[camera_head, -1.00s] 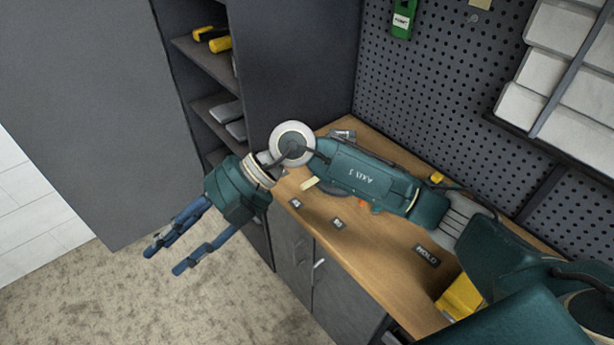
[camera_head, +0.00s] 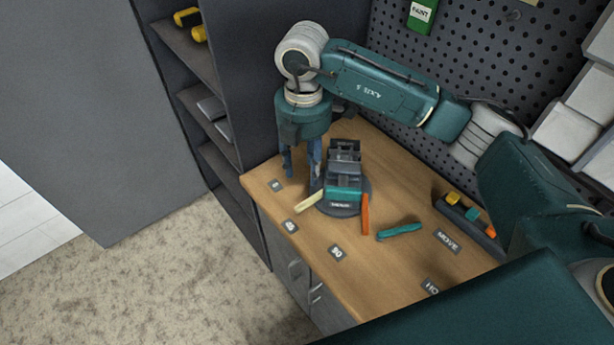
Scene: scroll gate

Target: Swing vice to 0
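The vice (camera_head: 343,165) stands on a round dark base on the wooden bench, with a teal front block. A cream pointer (camera_head: 308,202) sticks out from its base to the lower left, nearest the label that looks like 45 (camera_head: 290,226). The label that looks like 0 (camera_head: 276,185) lies farther left and back, and the label 90 (camera_head: 336,252) lies in front. An orange bar (camera_head: 365,213) is at the vice's right side. My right gripper (camera_head: 301,175) points down just left of the vice, fingers apart and empty; whether it touches the vice is unclear. My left gripper is not in view.
A teal tool (camera_head: 398,231) lies right of the vice. A dark tray (camera_head: 484,235) with coloured pieces and a MOVE label (camera_head: 447,241) are farther right. A pegboard (camera_head: 480,60) stands behind, and a shelf cabinet (camera_head: 280,60) at left. The bench front is mostly clear.

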